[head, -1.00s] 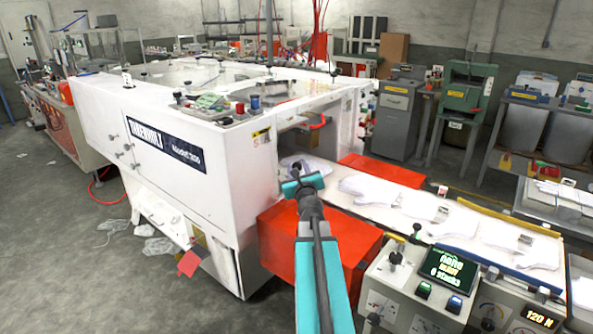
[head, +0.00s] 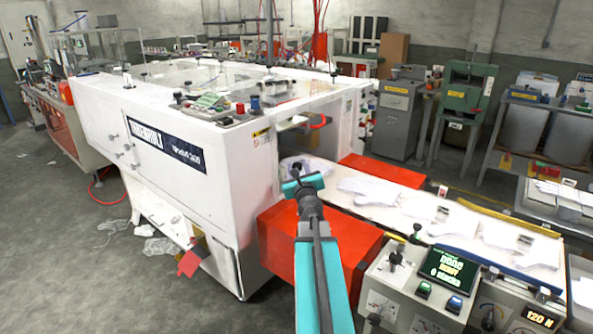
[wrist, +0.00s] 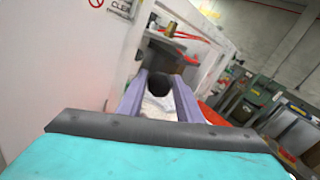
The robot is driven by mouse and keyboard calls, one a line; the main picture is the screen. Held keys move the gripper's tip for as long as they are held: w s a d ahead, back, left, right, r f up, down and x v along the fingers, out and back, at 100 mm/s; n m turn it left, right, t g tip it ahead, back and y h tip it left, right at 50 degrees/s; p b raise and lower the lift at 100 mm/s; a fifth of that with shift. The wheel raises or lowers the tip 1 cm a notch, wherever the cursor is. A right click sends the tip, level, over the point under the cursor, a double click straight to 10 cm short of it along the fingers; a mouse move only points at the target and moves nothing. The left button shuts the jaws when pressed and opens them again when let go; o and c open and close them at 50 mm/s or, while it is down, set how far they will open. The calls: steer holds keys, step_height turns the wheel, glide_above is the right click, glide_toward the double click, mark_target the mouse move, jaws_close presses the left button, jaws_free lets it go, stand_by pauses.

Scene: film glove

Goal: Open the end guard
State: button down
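My gripper (head: 297,174) is at the near right end of the white machine, in front of its end opening. In the wrist view its two lilac fingers (wrist: 160,92) are apart, with a round black knob (wrist: 164,84) at their tips. I cannot tell whether the fingers press on the knob. The end guard itself is hard to make out; a clear panel may sit in the opening. A clear or white film-like bundle (head: 318,167) shows in the opening behind my gripper.
A conveyor (head: 345,203) with flat white gloves runs right from the opening. A red box (head: 277,237) stands below my gripper. A control panel (head: 447,270) is at the front right. Floor at the left is mostly open, with loose film (head: 158,246) on it.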

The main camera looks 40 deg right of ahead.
steer(key=c, duration=1.4)
jaws_free()
steer(key=shift+w+a+r, duration=0.2)
steer(key=shift+w+a, duration=0.3)
steer(key=shift+a, duration=0.1)
steer(key=shift+o, duration=0.2)
steer(key=shift+s+d+f, duration=0.1)
